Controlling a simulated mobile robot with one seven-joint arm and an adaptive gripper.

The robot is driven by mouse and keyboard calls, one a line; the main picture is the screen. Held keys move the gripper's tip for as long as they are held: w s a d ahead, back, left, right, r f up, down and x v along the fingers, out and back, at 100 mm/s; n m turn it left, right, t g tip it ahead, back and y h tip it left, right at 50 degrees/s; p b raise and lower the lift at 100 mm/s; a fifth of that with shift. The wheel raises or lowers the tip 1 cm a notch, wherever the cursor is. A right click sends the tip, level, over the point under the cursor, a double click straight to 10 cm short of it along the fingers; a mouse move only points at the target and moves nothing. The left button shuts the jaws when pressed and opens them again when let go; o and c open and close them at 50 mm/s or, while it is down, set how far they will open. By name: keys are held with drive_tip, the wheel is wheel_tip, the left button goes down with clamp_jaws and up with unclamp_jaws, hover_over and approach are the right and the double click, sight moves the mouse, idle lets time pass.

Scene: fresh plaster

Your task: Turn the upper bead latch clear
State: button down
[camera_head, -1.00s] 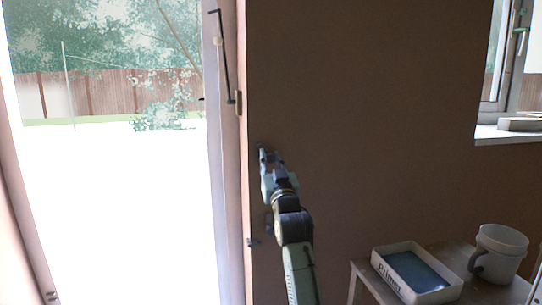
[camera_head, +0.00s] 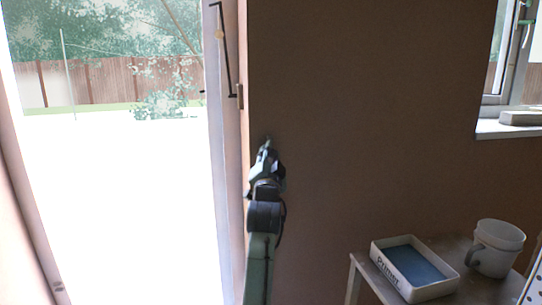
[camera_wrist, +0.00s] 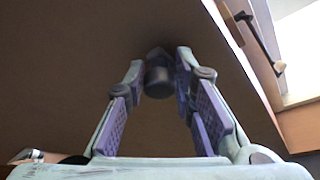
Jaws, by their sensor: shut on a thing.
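The upper bead latch shows in the wrist view as a dark, rounded knob (camera_wrist: 158,80) against the brown wall. My gripper (camera_wrist: 160,72) has its two purple-padded fingers closed in on either side of the knob. In the head view my gripper (camera_head: 266,150) is up against the wall, just right of the door frame. The latch is too small and too covered there to make out its angle. My own arm rises from below and hides the wall under the gripper.
The bright doorway (camera_head: 115,200) is open at the left, with a dark stay bar (camera_head: 224,50) on its frame. At the lower right a small table (camera_head: 365,270) bears a primer tray (camera_head: 388,270) and a white bucket (camera_head: 500,240). A window sill (camera_head: 505,130) lies at the right.

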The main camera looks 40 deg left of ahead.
drive_tip(key=shift+r+m, duration=0.1)
drive_tip(key=shift+m, duration=0.4)
drive_tip(key=c, duration=1.4)
unclamp_jaws()
drive_tip(key=shift+o, duration=0.2)
drive_tip(key=v, duration=1.2)
